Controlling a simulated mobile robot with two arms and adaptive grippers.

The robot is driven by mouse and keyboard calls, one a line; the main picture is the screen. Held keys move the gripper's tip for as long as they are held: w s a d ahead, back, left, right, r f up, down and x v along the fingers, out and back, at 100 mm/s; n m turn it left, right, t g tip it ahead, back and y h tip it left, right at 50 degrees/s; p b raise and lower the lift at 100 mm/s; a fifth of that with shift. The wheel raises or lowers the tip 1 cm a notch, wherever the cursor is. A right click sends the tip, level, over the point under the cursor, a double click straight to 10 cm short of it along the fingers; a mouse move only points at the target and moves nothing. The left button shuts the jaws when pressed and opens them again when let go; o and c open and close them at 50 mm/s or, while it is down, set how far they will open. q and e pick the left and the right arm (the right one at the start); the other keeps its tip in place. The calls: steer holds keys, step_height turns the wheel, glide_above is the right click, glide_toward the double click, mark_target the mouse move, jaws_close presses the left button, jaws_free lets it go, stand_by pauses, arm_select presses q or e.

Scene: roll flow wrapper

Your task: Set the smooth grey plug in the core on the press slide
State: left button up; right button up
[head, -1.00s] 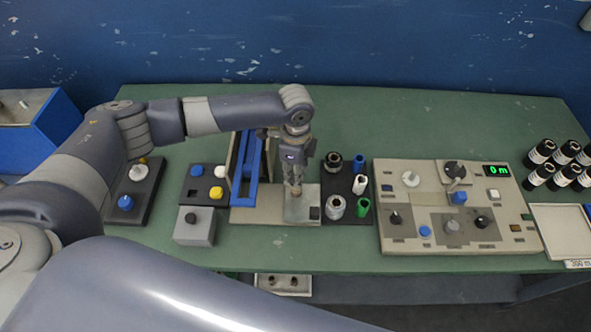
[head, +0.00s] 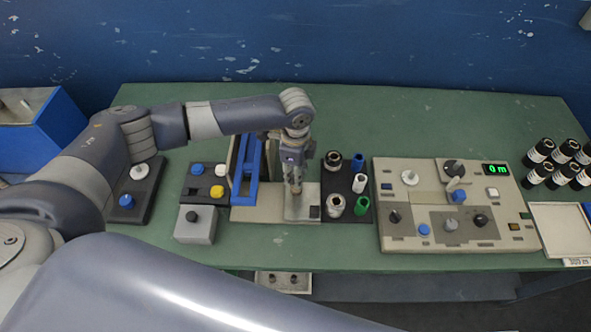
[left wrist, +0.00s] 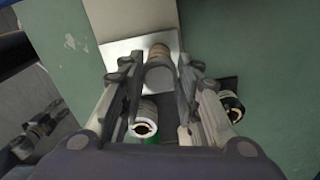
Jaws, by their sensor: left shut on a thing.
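My left gripper (head: 293,186) points down over the pale metal press slide (head: 302,214). In the left wrist view, its fingers (left wrist: 160,82) are shut on the smooth grey plug (left wrist: 161,80). The brown core (left wrist: 158,53) stands on the slide (left wrist: 118,58), in line with the plug and against its end in this view. I cannot tell how far the plug sits in the core. In the head view the fingers mostly hide the plug and core. My right gripper is not in view.
A blue press frame (head: 245,175) stands just left of the gripper. A control panel (head: 400,243) lies further right. The table's back is clear.

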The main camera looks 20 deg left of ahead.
arm_select(q)
steer(key=o, duration=0.8)
steer(key=shift+o, duration=0.2)
steer(key=o, duration=0.4)
steer(key=shift+o, duration=0.2)
steer(key=shift+r, duration=0.1)
step_height(320, 180, up, 6)
steer(key=p, duration=0.6)
steer(key=shift+r+p, duration=0.6)
steer(key=shift+r, duration=0.3)
